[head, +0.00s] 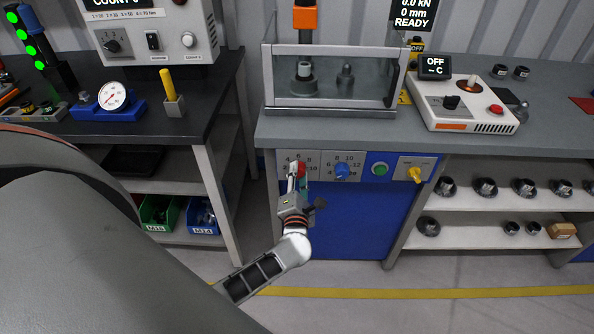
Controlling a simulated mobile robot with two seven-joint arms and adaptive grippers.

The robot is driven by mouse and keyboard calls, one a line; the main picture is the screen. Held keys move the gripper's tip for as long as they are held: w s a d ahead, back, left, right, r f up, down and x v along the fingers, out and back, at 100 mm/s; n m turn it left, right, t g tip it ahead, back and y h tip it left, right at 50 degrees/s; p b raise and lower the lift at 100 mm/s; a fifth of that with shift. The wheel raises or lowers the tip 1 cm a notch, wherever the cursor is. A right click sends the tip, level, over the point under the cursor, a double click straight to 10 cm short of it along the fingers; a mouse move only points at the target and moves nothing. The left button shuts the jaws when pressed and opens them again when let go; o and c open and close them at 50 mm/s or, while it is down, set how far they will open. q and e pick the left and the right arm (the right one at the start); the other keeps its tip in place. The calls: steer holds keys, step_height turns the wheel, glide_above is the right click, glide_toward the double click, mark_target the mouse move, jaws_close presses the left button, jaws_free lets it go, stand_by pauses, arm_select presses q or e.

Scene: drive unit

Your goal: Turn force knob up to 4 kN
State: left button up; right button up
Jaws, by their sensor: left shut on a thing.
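The press bench has a front control panel (319,156) with dials. A red knob (301,170) with a printed number scale, with 4, 6 and 8 readable around it, is at the panel's left end. A blue knob (341,172) with a higher scale is to its right. Which knob is marked for force is too small to read. My left gripper (297,178) reaches up from below and is shut on the red knob, partly hiding it. The knob's pointer and exact setting cannot be made out. The display (412,13) above reads 0.0 kN, 0 mm, READY. My right gripper is not in view.
A green button (379,169) and a yellow switch (415,174) are farther right on the panel. A clear-walled press guard (335,78) stands on the bench above. A white heater-like box (462,104) is to its right. A dark bench (200,122) stands left.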

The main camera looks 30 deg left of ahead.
arm_select(q)
steer(key=shift+m+p, duration=0.6)
steer(key=shift+m, duration=0.3)
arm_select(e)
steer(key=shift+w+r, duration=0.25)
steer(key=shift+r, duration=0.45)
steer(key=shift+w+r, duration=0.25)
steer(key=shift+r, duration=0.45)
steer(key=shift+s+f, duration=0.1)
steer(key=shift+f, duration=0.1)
arm_select(q)
steer(key=o, duration=1.1)
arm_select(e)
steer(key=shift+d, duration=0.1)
arm_select(q)
steer(key=shift+s+d, duration=0.1)
steer(key=v, duration=1.1)
steer(key=shift+s, duration=0.35)
